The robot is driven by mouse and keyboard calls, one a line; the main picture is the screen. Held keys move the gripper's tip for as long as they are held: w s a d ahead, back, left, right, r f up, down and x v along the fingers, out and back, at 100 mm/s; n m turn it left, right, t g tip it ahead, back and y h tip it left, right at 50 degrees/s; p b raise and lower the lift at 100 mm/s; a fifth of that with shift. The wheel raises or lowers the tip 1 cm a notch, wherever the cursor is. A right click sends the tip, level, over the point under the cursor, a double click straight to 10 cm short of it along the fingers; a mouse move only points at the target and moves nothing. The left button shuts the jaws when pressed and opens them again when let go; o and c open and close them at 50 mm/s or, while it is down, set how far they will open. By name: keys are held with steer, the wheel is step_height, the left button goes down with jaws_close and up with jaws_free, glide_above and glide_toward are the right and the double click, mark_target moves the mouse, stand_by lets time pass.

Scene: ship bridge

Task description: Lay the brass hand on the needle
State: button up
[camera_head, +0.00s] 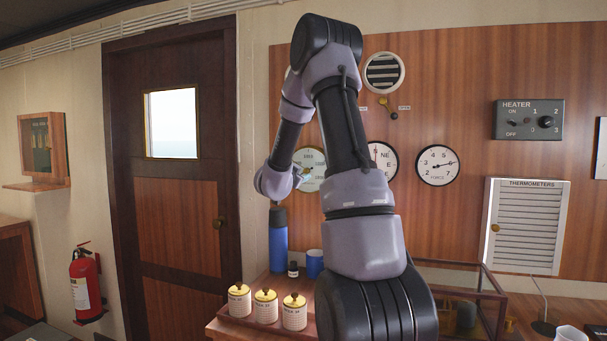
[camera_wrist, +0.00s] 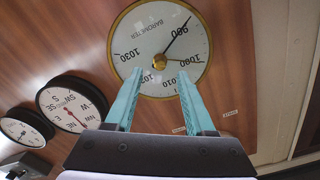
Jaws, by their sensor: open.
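The barometer (camera_wrist: 148,88) is a round white dial with a brass rim on the wood panel, upside down in the wrist view. A brass knob (camera_wrist: 160,61) sits at the dial's centre; the brass hand's direction is hard to make out, perhaps toward the right. My gripper (camera_wrist: 160,73) is open, its teal fingers on either side below the knob, with nothing between them. In the head view the barometer (camera_head: 312,158) is partly hidden by my gripper (camera_head: 305,173) and arm.
A compass-lettered dial (camera_head: 382,160) and a force dial (camera_head: 437,165) hang to the right. Below are a blue bottle (camera_head: 278,240), a blue cup (camera_head: 315,262) and several labelled pots (camera_head: 266,307) on a wooden top. A vent (camera_head: 384,72) and brass lever (camera_head: 384,102) are above.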

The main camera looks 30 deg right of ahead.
mark_target(305, 172)
steer(key=shift+x, duration=1.85)
jaws_close()
steer(key=shift+a, duration=0.1)
steer(key=n, duration=0.5)
steer(key=shift+n, duration=0.4)
steer(key=n, duration=0.5)
steer(key=shift+f+n, duration=0.1)
steer(key=shift+n, duration=0.3)
